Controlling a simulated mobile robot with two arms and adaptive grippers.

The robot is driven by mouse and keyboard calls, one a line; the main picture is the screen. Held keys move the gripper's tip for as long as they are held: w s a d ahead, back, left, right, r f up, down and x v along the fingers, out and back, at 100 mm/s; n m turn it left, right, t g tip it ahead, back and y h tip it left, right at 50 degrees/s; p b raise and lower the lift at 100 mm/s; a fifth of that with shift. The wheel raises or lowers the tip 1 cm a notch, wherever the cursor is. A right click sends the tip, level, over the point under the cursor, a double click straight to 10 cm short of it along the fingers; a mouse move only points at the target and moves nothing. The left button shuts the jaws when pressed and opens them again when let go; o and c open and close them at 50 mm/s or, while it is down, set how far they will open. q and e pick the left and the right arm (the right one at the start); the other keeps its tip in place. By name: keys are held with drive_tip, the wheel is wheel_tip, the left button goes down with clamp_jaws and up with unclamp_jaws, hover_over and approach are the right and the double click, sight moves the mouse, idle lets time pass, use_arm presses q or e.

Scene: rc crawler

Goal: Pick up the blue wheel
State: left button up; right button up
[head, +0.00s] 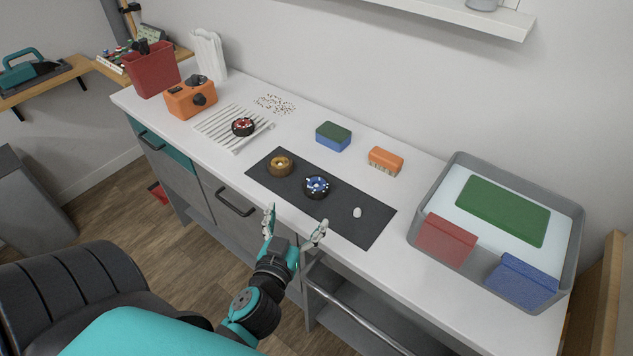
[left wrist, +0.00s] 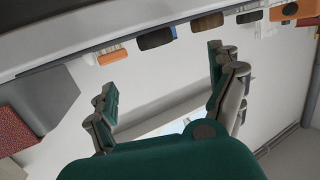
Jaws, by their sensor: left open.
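The blue wheel (head: 316,187), a black tyre with a blue and white hub, lies flat on a dark mat (head: 350,230) on the white counter. A wheel with a gold hub (head: 281,166) lies to its left on the mat, and a small white egg-shaped piece (head: 357,212) to its right. My left gripper (head: 297,221) is open and empty at the counter's front edge, nearer than the blue wheel and apart from it. Its spread fingers (left wrist: 163,82) show in the left wrist view, with nothing between them. My right gripper is not in view.
A wheel with a red hub (head: 243,126) lies on a white ribbed rack (head: 214,124). A green-blue sponge (head: 333,136) and an orange brush (head: 386,160) stand behind the mat. A grey tray (head: 419,205) is at right. A drawer handle (head: 235,203) juts from the counter front.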

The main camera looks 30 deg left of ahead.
use_arm(q)
drive_tip(key=p, duration=0.2)
approach(315, 187)
drive_tip(key=x, duration=0.4)
drive_tip(key=shift+a+r, duration=0.2)
drive_tip(key=shift+r, duration=0.15)
drive_tip(key=x, duration=0.2)
drive_tip(key=p+x, duration=0.1)
drive_tip(key=x, duration=0.2)
drive_tip(key=shift+d+f, duration=0.2)
drive_tip(key=shift+d, duration=0.05)
drive_tip(key=shift+w+a+f, duration=0.1)
drive_tip(key=shift+w+f, duration=0.05)
drive_tip(key=shift+w, duration=0.05)
drive_tip(key=shift+s, duration=0.1)
drive_tip(key=shift+c, duration=0.4)
drive_tip(key=c, duration=1.2)
